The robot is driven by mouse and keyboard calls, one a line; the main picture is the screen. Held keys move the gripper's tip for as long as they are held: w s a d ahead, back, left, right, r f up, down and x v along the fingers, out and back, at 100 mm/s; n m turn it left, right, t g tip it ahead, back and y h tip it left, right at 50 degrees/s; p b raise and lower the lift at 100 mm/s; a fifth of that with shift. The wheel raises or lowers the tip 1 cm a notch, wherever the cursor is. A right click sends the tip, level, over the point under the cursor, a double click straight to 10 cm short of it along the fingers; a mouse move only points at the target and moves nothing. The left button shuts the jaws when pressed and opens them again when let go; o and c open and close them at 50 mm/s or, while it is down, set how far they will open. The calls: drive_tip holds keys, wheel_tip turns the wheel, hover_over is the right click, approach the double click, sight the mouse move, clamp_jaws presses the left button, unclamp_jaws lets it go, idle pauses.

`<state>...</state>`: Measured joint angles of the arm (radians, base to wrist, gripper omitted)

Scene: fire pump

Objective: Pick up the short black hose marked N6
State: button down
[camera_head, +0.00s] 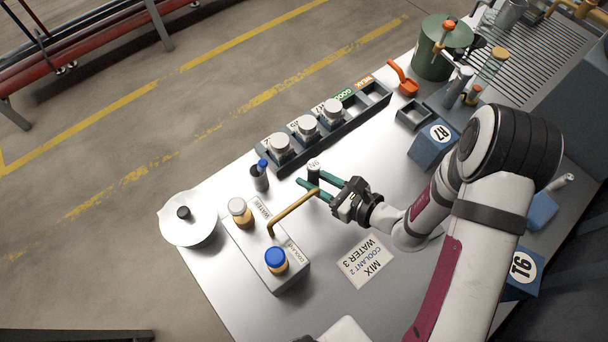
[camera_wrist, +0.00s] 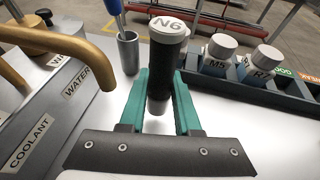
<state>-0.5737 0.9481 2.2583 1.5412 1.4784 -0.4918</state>
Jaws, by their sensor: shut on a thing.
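The short black hose (camera_wrist: 166,72) stands upright in the wrist view, with a white cap marked N6 on top. In the head view its pale top (camera_head: 314,165) shows at the teal fingers. My gripper (camera_wrist: 160,92) has its two teal fingers on either side of the hose and is shut on it. In the head view my gripper (camera_head: 321,186) is over the metal table, right of the brass spout. I cannot tell whether the hose's lower end touches the table.
A brass spout (camera_head: 294,209) on the grey coolant and water box (camera_head: 290,279) is close on the left. A small cup (camera_head: 260,181) with a blue-handled tool and a dark rack (camera_head: 345,128) of white-capped jars stand behind. A mix label (camera_head: 366,261) lies in front.

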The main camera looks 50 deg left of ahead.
sight(313, 163)
wheel_tip(313, 163, up, 12)
drive_tip(key=shift+f, duration=0.25)
idle(0.6)
